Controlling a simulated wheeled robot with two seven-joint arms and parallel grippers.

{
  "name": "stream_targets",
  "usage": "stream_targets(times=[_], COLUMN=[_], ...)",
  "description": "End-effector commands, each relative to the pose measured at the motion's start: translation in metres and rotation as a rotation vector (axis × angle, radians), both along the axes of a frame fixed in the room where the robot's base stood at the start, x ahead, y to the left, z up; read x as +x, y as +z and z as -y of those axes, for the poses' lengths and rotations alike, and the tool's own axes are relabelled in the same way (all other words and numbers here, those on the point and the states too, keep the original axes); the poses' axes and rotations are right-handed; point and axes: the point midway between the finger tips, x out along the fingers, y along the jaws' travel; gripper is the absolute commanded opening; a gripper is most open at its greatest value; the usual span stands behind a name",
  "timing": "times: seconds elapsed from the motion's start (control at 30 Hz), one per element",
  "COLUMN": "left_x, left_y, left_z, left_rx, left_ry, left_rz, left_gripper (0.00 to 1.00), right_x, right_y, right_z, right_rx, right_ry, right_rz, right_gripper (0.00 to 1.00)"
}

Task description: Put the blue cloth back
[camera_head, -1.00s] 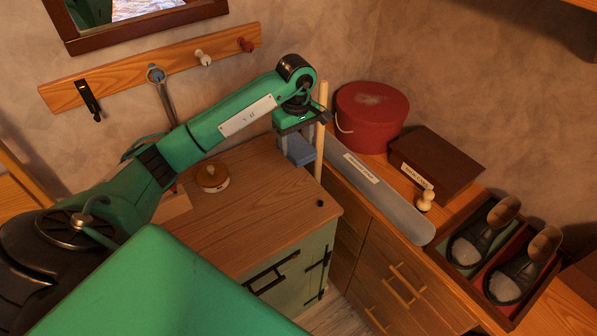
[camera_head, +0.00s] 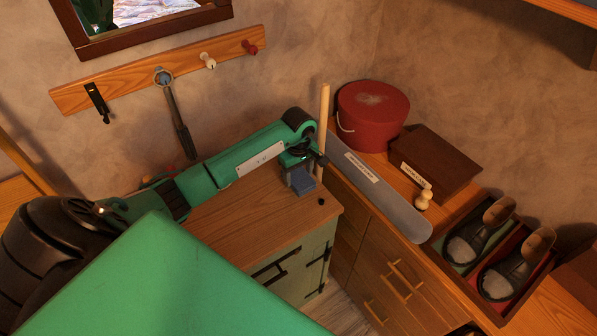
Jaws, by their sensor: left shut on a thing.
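The blue cloth (camera_head: 303,186) is a small folded blue piece, low between the fingers of my left gripper (camera_head: 300,181). The gripper is shut on it and points down over the back right corner of the wooden cabinet top (camera_head: 250,213), close beside an upright wooden rod (camera_head: 323,130). The cloth is at or just above the cabinet top; I cannot tell whether it touches. My left arm hides the back and left part of the top. My right gripper is not in view.
A grey board (camera_head: 378,188), a red round box (camera_head: 372,112), a brown box (camera_head: 437,163) and a shoe tray (camera_head: 508,315) crowd the right-hand cabinet. A peg rail (camera_head: 130,82) with a hanging tool (camera_head: 174,115) is on the wall. The front of the cabinet top is clear.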

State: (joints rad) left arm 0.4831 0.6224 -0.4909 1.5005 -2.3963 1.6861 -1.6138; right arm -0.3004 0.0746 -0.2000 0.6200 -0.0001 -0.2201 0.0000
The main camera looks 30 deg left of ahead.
Motion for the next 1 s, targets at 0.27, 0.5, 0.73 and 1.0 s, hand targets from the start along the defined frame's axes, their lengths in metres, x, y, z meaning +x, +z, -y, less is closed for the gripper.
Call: stream_targets(times=[0.27,0.5,0.73,1.0], left_x=[0.0,0.0,0.0,0.001], left_y=[-0.003,-0.003,0.002,0.051], left_z=[-0.001,0.0,0.0,-0.002], left_rx=[0.001,0.0,-0.001,0.004], left_ry=[0.001,0.0,0.0,-0.001], left_rz=[0.0,0.0,0.0,0.006], left_gripper=[0.69,0.83,0.83,0.83], right_x=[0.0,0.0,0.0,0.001], right_y=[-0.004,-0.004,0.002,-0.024], right_z=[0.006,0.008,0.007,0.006], right_rx=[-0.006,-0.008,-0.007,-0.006], right_ry=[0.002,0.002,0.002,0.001], right_rz=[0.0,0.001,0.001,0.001], right_gripper=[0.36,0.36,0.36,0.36])
